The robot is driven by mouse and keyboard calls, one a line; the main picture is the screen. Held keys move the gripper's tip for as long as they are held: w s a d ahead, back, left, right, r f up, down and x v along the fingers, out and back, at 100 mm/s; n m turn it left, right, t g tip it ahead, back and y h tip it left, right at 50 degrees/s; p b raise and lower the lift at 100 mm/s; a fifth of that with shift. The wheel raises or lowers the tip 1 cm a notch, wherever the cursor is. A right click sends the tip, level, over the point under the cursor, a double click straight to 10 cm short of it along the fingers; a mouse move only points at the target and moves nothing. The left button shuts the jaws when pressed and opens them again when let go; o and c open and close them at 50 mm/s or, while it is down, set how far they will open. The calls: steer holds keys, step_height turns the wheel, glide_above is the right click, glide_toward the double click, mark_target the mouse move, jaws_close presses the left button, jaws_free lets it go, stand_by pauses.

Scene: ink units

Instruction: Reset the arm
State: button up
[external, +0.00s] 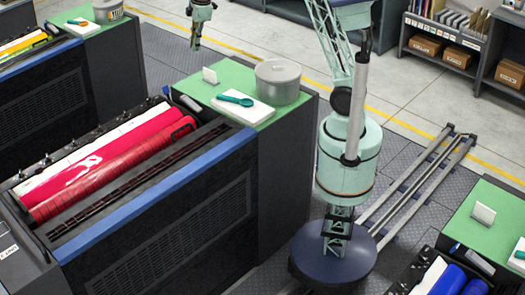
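My arm (347,155) rises from its round dark base on the rail, and its upper part leaves the top of the external view. My gripper (196,43) hangs at the top, left of the arm's column, pointing down. It appears apart from the things around it and nothing shows in it. It is too small to tell whether its fingers are open or shut.
A red-roller ink unit (110,170) stands at left. Its green top (205,90) bears a grey lidded pot (278,82) and a teal spoon (235,99) on a white pad. The rail (420,185) runs right of my base. Shelves (450,45) stand at the back right.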

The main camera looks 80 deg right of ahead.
steer(key=s+a+r+m+b, duration=0.2)
steer(key=s+a, duration=0.1)
steer(key=s, duration=0.9)
steer(key=s+a+r+m+b, duration=0.15)
steer(key=s+a, duration=0.25)
steer(key=s, duration=0.9)
steer(key=s+a+f+m+b, duration=0.1)
steer(key=s+f, duration=0.3)
steer(key=s, duration=0.8)
steer(key=s+a+f+m+t+b, duration=0.1)
steer(key=s+a+f+m+b, duration=0.1)
steer(key=s, duration=1)
step_height(320, 180, down, 3)
steer(key=shift+a+f+m+t+y+b, duration=0.1)
steer(key=shift+a+m+t+y+b, duration=0.15)
steer(key=shift+m+b, duration=0.6)
steer(key=shift+n+b, duration=0.3)
steer(key=shift+n, duration=0.1)
